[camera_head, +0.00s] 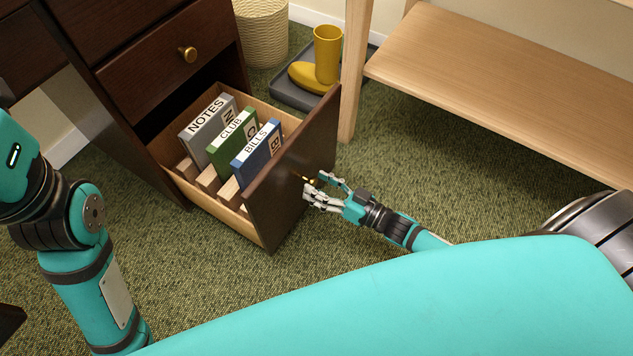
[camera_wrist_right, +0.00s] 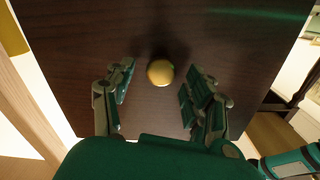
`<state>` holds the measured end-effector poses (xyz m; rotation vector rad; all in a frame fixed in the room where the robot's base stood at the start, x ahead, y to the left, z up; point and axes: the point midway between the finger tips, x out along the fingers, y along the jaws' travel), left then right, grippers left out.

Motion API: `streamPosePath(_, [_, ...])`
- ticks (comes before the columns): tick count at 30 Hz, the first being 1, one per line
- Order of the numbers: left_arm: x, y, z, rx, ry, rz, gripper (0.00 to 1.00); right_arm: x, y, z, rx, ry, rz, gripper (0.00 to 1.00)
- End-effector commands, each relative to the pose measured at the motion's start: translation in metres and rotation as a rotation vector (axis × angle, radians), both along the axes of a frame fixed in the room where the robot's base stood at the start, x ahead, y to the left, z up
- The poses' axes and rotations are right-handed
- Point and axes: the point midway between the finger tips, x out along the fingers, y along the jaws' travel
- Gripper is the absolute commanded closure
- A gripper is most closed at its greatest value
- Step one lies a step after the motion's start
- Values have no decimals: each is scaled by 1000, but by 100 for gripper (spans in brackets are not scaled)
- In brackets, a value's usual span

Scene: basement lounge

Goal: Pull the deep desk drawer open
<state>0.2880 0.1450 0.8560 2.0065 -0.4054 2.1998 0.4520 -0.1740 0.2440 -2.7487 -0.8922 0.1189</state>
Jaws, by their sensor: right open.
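The deep desk drawer (camera_head: 262,206) is the bottom one of the dark wood desk (camera_head: 150,75), and it stands well out from the desk. Inside it are a grey NOTES binder (camera_head: 207,120), a green CLUB binder (camera_head: 232,138) and a blue BILLS binder (camera_head: 257,152). My right gripper (camera_head: 318,184) is open at the drawer front. In the right wrist view its fingers stand on either side of the round brass knob (camera_wrist_right: 160,72), with gaps between. My left arm shows at the left of the head view, but its gripper is out of frame.
A wooden bench (camera_head: 510,85) stands at the right, its leg close to the drawer's front corner. Yellow boots (camera_head: 327,55) on a grey tray (camera_head: 290,92) and a woven basket (camera_head: 262,32) are behind. Green carpet (camera_head: 215,265) is clear in front of the drawer.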

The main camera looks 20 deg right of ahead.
Motion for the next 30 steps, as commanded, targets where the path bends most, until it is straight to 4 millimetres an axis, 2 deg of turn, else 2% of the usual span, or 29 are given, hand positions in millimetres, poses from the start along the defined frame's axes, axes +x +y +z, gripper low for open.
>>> streamPosePath(9, [0, 0, 0, -1, -1, -1, 69, -56, -40, -1, -3, 4, 1, 45])
streamPosePath(15, [0, 0, 0, -1, -1, -1, 69, -80, -58, 0, -1, 1, 1, 45])
streamPosePath(20, [0, 0, 0, -1, -1, -1, 69, -87, -63, 0, 0, 0, 0, 45])
streamPosePath(30, [0, 0, 0, -1, -1, -1, 69, -88, -64, 0, -1, -1, 0, 45])
